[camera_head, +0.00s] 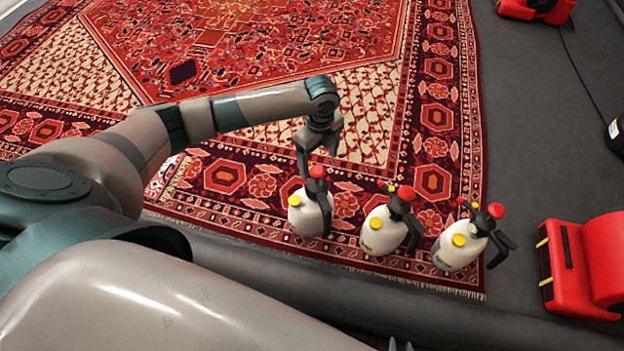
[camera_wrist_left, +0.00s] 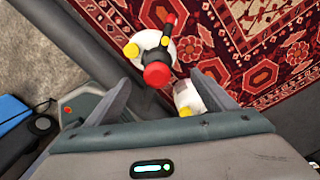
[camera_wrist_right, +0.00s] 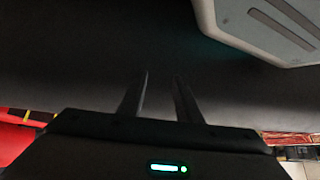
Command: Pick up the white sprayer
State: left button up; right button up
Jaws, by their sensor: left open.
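Three white sprayers with red caps, yellow knobs and black handles stand in a row on the rug's near edge: left sprayer (camera_head: 309,212), middle sprayer (camera_head: 382,232) and right sprayer (camera_head: 457,246). My left gripper (camera_head: 318,160) points down at the left sprayer's top, its fingers apart and partly overlapping it in view. The left wrist view shows one sprayer (camera_wrist_left: 150,45) just beyond the open left fingers (camera_wrist_left: 150,88) and part of another white sprayer (camera_wrist_left: 188,96) near the right finger. Nothing is gripped. My right gripper (camera_wrist_right: 162,77) shows empty, with a narrow gap between its fingers.
A patterned red rug (camera_head: 270,40) covers the floor behind the sprayers. A red machine (camera_head: 580,265) stands at right, another (camera_head: 535,8) at top right with a cable. A dark raised edge (camera_head: 300,275) runs in front.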

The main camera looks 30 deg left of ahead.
aim_at(318, 169)
pick_arm(q)
notch_tip(318, 169, down, 4)
jog(key=shift+r, duration=0.1)
jog(key=shift+f, duration=0.4)
pick_arm(e)
jog(key=shift+s+a+r, duration=0.1)
jog(key=shift+s+a, duration=0.2)
jog(key=shift+a, duration=0.2)
jog(key=shift+s, duration=0.15)
pick_arm(q)
jog(key=shift+s+f+p, duration=0.2)
jog(key=shift+f+p, duration=0.15)
jog(key=shift+f, duration=0.25)
notch_tip(318, 169, down, 3)
jog(key=shift+s+f, duration=0.1)
jog(key=shift+f, duration=0.4)
pick_arm(e)
jog(key=shift+s+d+f+g, duration=0.3)
jog(key=shift+s+d+f, duration=0.3)
jog(key=shift+s, duration=0.25)
